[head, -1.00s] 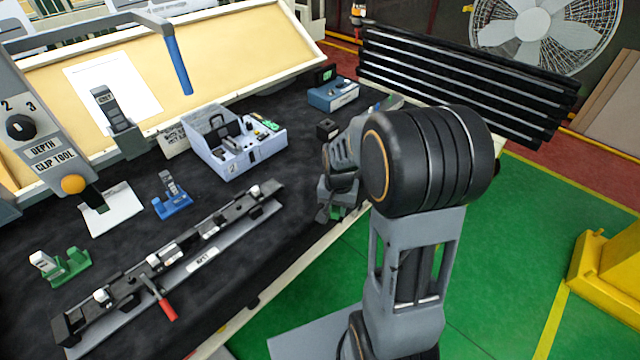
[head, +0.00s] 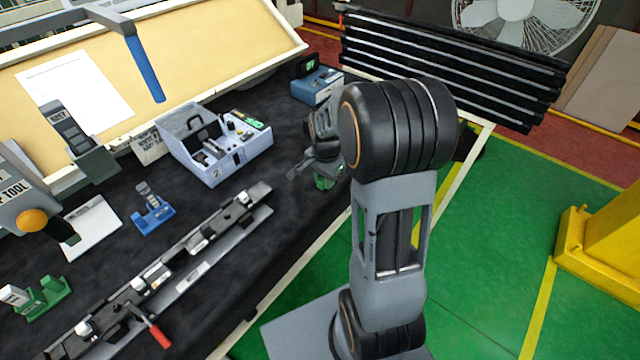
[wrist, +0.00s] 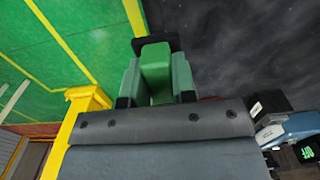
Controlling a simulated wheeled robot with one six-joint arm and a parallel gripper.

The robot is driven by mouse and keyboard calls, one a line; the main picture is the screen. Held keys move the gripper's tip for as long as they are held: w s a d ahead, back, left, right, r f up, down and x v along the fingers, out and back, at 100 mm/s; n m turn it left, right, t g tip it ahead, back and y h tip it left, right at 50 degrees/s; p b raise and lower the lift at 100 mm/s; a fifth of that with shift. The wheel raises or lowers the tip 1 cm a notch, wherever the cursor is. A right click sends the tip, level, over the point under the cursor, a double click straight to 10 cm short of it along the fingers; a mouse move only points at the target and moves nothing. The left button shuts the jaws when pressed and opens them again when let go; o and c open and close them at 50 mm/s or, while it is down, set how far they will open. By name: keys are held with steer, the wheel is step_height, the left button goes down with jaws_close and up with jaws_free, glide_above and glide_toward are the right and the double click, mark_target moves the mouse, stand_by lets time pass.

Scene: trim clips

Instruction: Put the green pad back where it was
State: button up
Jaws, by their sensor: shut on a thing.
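My gripper (wrist: 157,88) is shut on the green pad (wrist: 156,72), which shows between its fingers in the wrist view. In the head view my gripper (head: 318,172) is over the right side of the dark bench top, near its front edge. A bit of the pad (head: 323,183) shows low beneath the gripper there; the rest is hidden. I cannot tell how high it is above the bench.
A long clip rail (head: 180,275) with a red handle lies at the front left. A blue stand (head: 152,215) and a green stand (head: 40,300) are on the bench behind it. A blue box (head: 318,86) stands behind my gripper. Dark bench top between bin and gripper is clear.

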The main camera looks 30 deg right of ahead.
mark_target(320, 194)
steer(key=w+f, duration=0.2)
steer(key=f, duration=0.1)
steer(key=shift+w+f, duration=0.2)
steer(key=shift+w, duration=0.2)
steer(key=shift+w+f+p, duration=0.2)
steer(key=shift+f+p, duration=0.2)
steer(key=shift+f, duration=1.3)
steer(key=shift+f, duration=0.1)
steer(key=shift+f, duration=0.1)
steer(key=o, duration=0.9)
